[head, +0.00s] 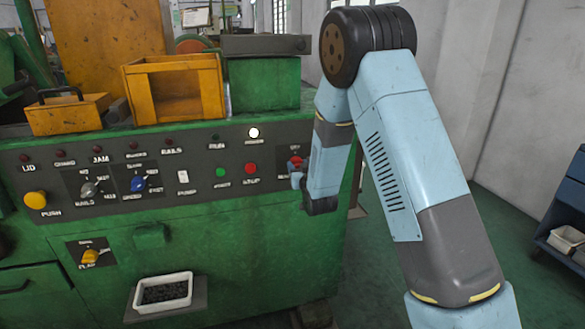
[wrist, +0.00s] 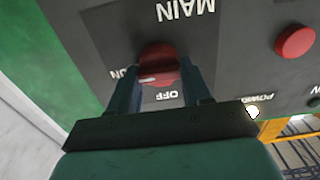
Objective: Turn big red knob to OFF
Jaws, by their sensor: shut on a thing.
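The big red knob (wrist: 158,66) sits on a dark plate marked MAIN on the control panel, with ON and OFF lettering beside it. In the wrist view, the lettering is upside down. The knob's white mark lies at its left side, near the partly hidden ON label; OFF (wrist: 170,96) shows below the knob. My gripper (wrist: 160,78) is shut on the knob, one finger on each side. In the head view, the red knob (head: 296,161) shows at the panel's right end, partly covered by my gripper (head: 297,174).
A red stop button (head: 250,168) and a green button (head: 220,172) sit left of the knob. The POWER lamp (head: 254,133) glows white. Other knobs line the panel (head: 60,185). A white tray (head: 163,293) of small parts stands below.

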